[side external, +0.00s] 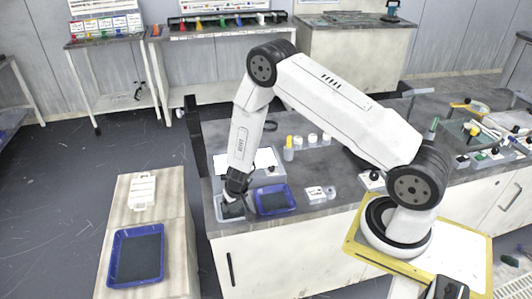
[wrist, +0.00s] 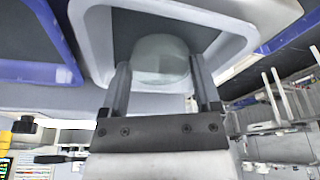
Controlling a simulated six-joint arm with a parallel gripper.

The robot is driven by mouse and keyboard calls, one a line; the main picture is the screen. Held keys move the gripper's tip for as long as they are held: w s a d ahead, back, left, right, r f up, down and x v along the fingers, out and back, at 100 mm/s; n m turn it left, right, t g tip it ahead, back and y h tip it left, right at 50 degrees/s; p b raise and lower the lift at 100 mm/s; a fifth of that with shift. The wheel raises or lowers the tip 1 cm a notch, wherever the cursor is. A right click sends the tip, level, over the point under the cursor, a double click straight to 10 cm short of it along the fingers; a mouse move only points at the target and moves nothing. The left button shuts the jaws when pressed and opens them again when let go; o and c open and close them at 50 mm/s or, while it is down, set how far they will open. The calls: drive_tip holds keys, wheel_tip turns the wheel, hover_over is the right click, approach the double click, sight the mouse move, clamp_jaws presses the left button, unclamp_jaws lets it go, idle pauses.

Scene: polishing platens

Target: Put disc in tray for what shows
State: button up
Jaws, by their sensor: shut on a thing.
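My gripper (side external: 236,190) is low over the left front end of the bench. In the wrist view my gripper (wrist: 160,72) has its two fingers on either side of a round grey, glassy disc (wrist: 160,57) and is shut on it. The disc is over the dark inside of a pale grey tray (wrist: 88,50); I cannot tell whether it touches the floor. The side view shows this grey tray (side external: 231,219) under my gripper, which hides part of it and the disc. A blue tray (side external: 291,205) with a dark inside stands just right of it.
Another blue tray (side external: 114,262) and a white rack (side external: 142,190) are on a lower cabinet at left. Small white-capped jars (side external: 312,140) and a yellow-topped bottle (side external: 289,152) stand behind on the bench. A small white box (side external: 315,194) is right of the nearer blue tray.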

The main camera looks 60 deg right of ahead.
drive_tip(key=shift+f, duration=0.1)
drive_tip(key=o, duration=1.3)
drive_tip(key=v, duration=1.2)
idle(0.4)
drive_tip(key=shift+w, duration=0.1)
drive_tip(key=shift+r, duration=0.25)
idle(0.4)
